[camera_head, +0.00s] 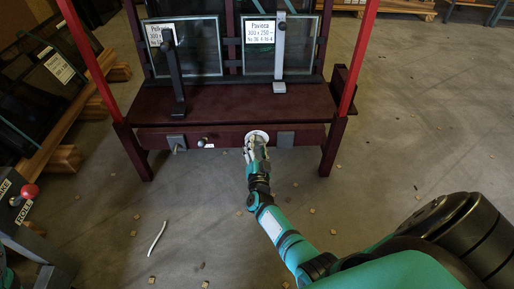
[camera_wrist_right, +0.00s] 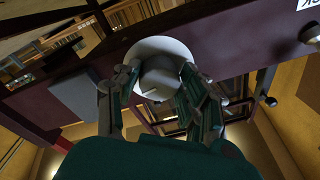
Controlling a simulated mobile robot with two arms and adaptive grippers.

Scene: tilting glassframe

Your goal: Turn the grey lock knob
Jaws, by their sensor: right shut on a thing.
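The grey lock knob (camera_head: 257,133) has a pale round base on the front rail of the dark red frame (camera_head: 230,108), right of its middle. It shows large in the right wrist view (camera_wrist_right: 163,50). My right gripper (camera_head: 256,148) reaches it from the front. In the right wrist view its two fingers (camera_wrist_right: 160,88) lie on either side of the knob and are shut on it. The fingers and hand hide part of the knob in the head view. My left gripper is not in view.
Labelled glass panes (camera_head: 300,55) stand above, behind upright clamps. A red-knobbed lever (camera_head: 29,191) is at left. Small blocks and a white stick (camera_head: 157,238) lie on the floor.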

